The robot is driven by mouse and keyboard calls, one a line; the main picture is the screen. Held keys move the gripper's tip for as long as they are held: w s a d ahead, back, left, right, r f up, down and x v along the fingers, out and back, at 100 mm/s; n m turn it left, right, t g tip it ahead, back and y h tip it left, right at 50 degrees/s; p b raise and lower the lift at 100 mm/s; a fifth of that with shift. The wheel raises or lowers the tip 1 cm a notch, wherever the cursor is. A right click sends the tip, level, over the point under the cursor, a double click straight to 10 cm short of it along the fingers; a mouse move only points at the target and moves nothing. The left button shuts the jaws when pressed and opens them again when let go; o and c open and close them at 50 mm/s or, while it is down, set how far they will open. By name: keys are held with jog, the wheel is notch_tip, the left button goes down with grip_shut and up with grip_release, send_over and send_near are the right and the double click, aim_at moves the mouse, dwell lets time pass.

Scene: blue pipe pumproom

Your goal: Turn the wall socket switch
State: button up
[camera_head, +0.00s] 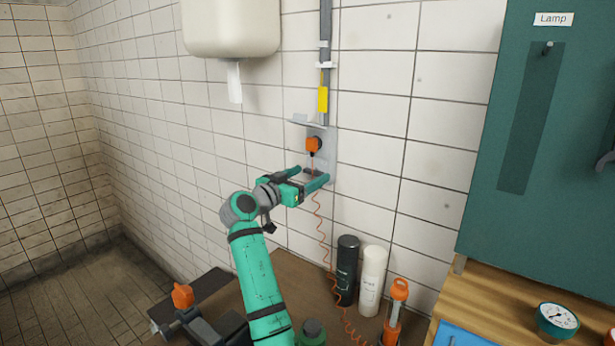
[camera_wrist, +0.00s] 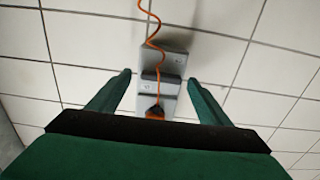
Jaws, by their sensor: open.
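The wall socket (camera_head: 325,150) is a grey panel on the white tiled wall, below a vertical grey conduit. An orange plug (camera_head: 313,144) sits in it, with a coiled orange cord hanging down. My gripper (camera_head: 318,178) is open at the lower part of the panel, with its fingers apart around the cord's line. In the wrist view the socket panel (camera_wrist: 160,84) lies between and beyond the two green fingers, and the orange plug (camera_wrist: 155,113) shows near the palm edge. I cannot make out the switch itself clearly. Contact with the panel cannot be told.
A yellow tag (camera_head: 323,99) hangs on the conduit. A white dispenser (camera_head: 231,28) is above left. A black bottle (camera_head: 347,268), a white bottle (camera_head: 372,280) and an orange-topped tool (camera_head: 397,305) stand below. A teal cabinet (camera_head: 550,130) is at right.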

jog(key=shift+w, duration=0.25)
jog(key=c, duration=1)
jog(key=shift+c, duration=0.2)
jog(key=shift+n, duration=0.3)
jog(key=n, duration=0.9)
jog(key=shift+a, duration=0.1)
jog(key=shift+n, duration=1.1)
